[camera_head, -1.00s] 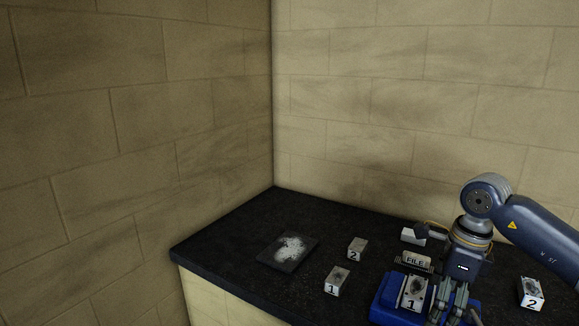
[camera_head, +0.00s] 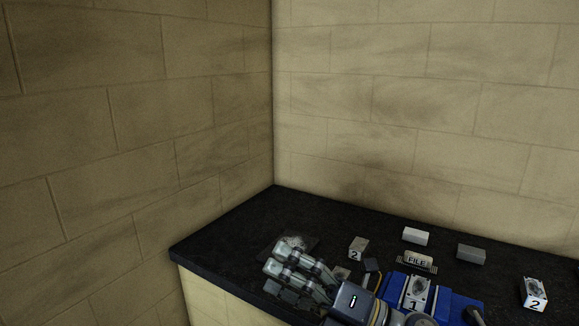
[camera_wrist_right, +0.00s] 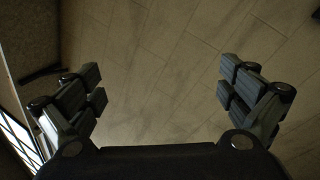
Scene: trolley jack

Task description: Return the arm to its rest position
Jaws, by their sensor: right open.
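My right gripper (camera_head: 290,274) is in the lower middle of the head view, fingers pointing left, in front of the dark plate with white powder. In the right wrist view the gripper (camera_wrist_right: 160,88) is open, its fingers wide apart, with nothing between them and tiled floor beyond. My left gripper is in neither view.
The black counter (camera_head: 220,246) holds a blue vise-like device (camera_head: 462,305) with a block marked 1 (camera_head: 416,293). Walls close the left and back.

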